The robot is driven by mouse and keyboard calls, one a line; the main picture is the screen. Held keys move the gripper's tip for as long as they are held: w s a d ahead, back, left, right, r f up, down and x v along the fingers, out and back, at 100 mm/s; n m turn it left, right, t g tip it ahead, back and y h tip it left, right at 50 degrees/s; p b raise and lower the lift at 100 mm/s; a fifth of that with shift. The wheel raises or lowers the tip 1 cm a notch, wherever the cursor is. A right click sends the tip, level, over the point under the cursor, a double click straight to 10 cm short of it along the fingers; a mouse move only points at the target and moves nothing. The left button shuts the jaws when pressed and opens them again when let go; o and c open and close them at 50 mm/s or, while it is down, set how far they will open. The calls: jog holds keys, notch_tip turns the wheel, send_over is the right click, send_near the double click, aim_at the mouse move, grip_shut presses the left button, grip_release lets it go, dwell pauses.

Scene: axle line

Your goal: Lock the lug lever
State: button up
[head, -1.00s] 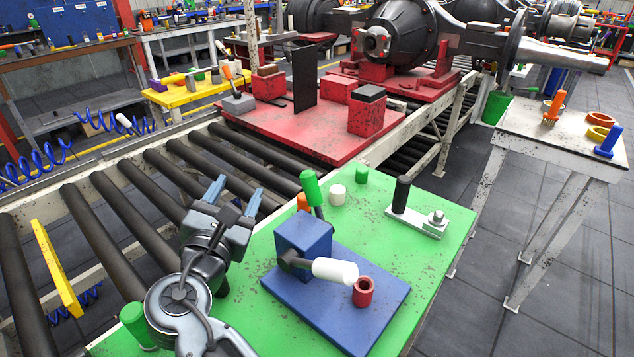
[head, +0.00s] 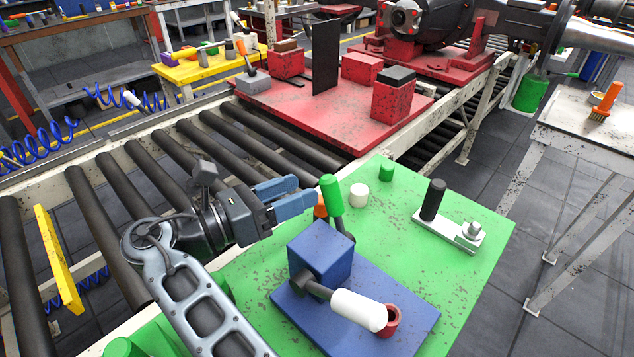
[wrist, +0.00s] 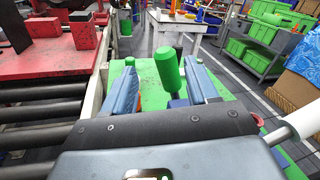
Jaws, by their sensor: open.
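My gripper (head: 304,192) is open, with two blue fingers level over the left edge of the green board (head: 455,225). An upright lever with a green grip (head: 331,194) stands just beyond the fingertips, behind a blue block (head: 320,252). In the wrist view the green grip (wrist: 168,72) appears between the fingers, slightly tilted; I see no contact. A lever with a white grip (head: 358,310) sticks out from the blue block, its end over a red ring (head: 391,322). A black-handled lever (head: 432,200) stands on a white plate. I cannot tell which is the lug lever.
A white peg (head: 359,196) and a green peg (head: 386,171) stand behind the green-gripped lever. An orange piece (head: 320,206) sits close beside it. The roller conveyor (head: 190,165) runs along the left. A red plate with blocks (head: 330,120) lies beyond.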

aim_at(330, 190)
jog(key=shift+s+d+f, duration=0.25)
jog(key=shift+s+f, duration=0.25)
jog(key=shift+f, duration=0.3)
jog(key=shift+p+x, duration=0.85)
jog(key=shift+x, duration=2.6)
grip_shut()
